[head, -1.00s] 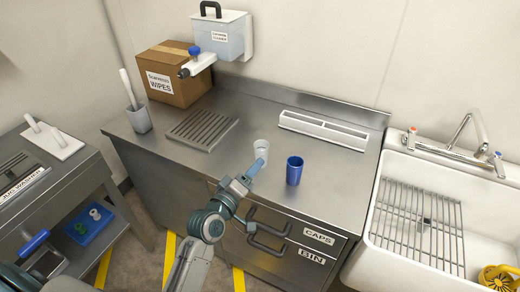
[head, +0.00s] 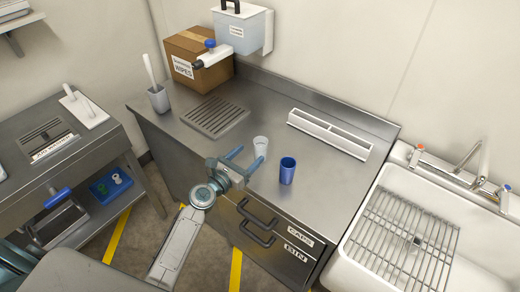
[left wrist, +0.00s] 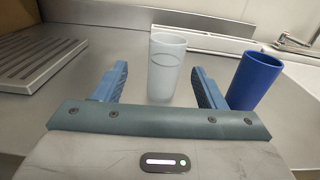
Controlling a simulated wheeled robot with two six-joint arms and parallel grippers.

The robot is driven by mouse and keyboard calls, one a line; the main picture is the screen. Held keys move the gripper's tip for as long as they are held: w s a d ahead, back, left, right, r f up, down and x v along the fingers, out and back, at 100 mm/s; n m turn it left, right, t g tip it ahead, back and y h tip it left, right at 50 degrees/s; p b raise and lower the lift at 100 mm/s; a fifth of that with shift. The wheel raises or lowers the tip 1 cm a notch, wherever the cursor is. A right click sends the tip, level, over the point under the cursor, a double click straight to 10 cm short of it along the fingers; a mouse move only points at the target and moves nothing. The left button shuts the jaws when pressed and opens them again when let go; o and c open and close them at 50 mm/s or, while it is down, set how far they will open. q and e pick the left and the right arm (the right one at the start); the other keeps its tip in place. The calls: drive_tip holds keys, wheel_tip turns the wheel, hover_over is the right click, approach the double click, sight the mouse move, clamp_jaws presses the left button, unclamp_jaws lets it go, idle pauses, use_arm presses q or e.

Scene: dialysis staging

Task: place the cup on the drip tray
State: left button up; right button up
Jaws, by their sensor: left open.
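A white cup (head: 260,145) stands upright on the steel counter, just beyond my left gripper's fingertips. A blue cup (head: 287,170) stands upright to its right. My left gripper (head: 245,156) is open and empty, at the counter's front edge, pointing at the white cup. In the left wrist view the white cup (left wrist: 166,68) shows between the two fingers, a little beyond them, and the blue cup (left wrist: 255,80) is outside the right finger. The slatted drip tray (head: 215,117) lies bare on the counter, to the left of and behind the white cup. My right gripper is not in view.
A cardboard wipes box (head: 196,60) and a wall dispenser (head: 240,30) are at the back. A grey holder (head: 158,99) stands left of the drip tray. A white slotted rack (head: 330,134) lies at the back right. The counter between white cup and tray is clear.

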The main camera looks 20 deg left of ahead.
sight(264, 144)
use_arm(q)
drive_tip(key=x, duration=0.8)
drive_tip(key=shift+s+d+f+p, duration=0.15)
drive_tip(key=shift+d+f+p, duration=0.1)
drive_tip(key=shift+d+p, duration=0.15)
drive_tip(key=shift+s, duration=0.1)
drive_tip(key=shift+c, duration=0.2)
drive_tip(key=c, duration=1.1)
drive_tip(key=shift+r, duration=0.1)
